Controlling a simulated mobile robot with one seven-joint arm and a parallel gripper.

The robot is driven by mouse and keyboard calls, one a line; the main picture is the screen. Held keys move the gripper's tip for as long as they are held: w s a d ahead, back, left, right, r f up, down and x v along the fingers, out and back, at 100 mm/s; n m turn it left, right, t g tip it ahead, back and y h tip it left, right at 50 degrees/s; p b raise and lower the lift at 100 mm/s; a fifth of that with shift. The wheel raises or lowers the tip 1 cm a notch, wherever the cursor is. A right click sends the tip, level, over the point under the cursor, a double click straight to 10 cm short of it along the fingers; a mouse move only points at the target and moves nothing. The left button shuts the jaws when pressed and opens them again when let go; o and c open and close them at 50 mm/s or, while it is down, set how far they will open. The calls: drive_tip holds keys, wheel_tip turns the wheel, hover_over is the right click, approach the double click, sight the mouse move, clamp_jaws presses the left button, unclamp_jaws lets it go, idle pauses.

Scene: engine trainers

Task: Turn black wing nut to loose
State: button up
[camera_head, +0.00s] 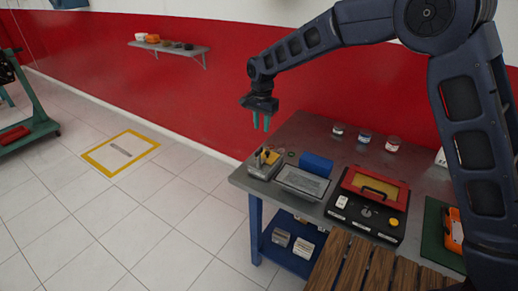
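My gripper (262,121) hangs from the arm with its two teal fingertips pointing down and a gap between them. It is empty, in the air above the left end of the grey workbench (240,178). Below it on the bench stands a small grey fixture (262,172) with yellow and dark upright parts on top. The gripper is clear of this fixture. A black wing nut cannot be made out for certain; the dark part on the fixture is too small to identify.
Right of the fixture are a grey tray-like box (302,184), a blue block (316,164) and a black panel with a red-framed lid (376,186). Several small jars (364,137) stand at the back. A slatted wooden surface (350,270) is in front. The floor at left is mostly open.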

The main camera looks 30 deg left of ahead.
sight(260, 158)
drive_tip(key=f, duration=1.1)
drive_tip(key=shift+s+a+f, duration=0.2)
drive_tip(key=shift+s+a, duration=0.1)
drive_tip(key=shift+a, duration=0.05)
clamp_jaws()
